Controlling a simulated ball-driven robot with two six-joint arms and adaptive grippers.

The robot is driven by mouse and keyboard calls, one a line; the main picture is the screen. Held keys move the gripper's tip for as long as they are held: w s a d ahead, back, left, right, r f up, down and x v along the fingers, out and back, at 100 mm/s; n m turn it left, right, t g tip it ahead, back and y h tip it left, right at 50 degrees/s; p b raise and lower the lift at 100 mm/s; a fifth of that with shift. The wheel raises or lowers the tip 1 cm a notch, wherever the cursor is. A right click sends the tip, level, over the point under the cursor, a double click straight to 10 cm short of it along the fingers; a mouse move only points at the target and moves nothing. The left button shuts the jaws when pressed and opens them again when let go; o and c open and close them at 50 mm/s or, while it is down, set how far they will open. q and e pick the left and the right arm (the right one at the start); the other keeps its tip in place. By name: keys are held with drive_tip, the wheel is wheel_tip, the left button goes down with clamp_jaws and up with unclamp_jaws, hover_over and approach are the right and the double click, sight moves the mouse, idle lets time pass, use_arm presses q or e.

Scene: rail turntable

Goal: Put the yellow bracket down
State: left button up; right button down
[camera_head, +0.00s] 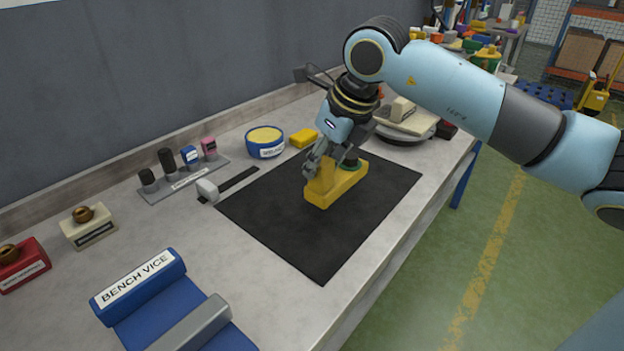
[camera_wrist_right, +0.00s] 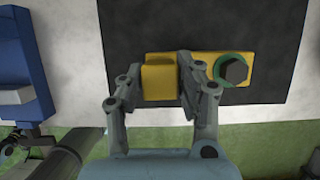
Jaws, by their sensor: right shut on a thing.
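The yellow bracket (camera_head: 340,189) is at the black mat (camera_head: 300,245) on the bench, in the upper part of the mat in the head view. It has an upright block at one end and a green ring with a dark bolt at the other. My right gripper (camera_head: 318,166) is shut on the bracket's upright part. In the right wrist view the bracket (camera_wrist_right: 206,66) lies across the fingers (camera_wrist_right: 160,75), with the bolt to the right. I cannot tell whether its underside touches the mat.
A blue bench vice (camera_head: 170,305) stands at the front left. A hammer (camera_head: 210,190), a blue-and-yellow tin (camera_head: 265,142), a yellow block (camera_head: 303,138) and a rack of small items (camera_head: 185,180) lie along the back. The near half of the mat is clear.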

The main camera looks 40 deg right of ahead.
sight(311, 182)
drive_tip(key=shift+w+a+f, duration=0.1)
drive_tip(key=shift+w+f, duration=0.15)
drive_tip(key=shift+w, duration=0.3)
drive_tip(key=shift+w+f, duration=0.25)
drive_tip(key=shift+w, duration=0.3)
drive_tip(key=shift+w+f, duration=0.1)
drive_tip(key=shift+f, duration=0.2)
wheel_tip(311, 182, down, 3)
drive_tip(key=shift+f+p, duration=0.2)
drive_tip(key=shift+p, duration=0.3)
use_arm(q)
drive_tip(key=shift+w+a+r, duration=0.1)
drive_tip(key=shift+a+r, duration=0.25)
drive_tip(key=shift+r, duration=0.2)
use_arm(e)
drive_tip(key=shift+f, duration=0.15)
use_arm(q)
drive_tip(key=shift+f, duration=0.1)
use_arm(e)
drive_tip(key=shift+f, duration=0.2)
drive_tip(key=c, duration=0.9)
unclamp_jaws()
drive_tip(key=shift+r, duration=0.1)
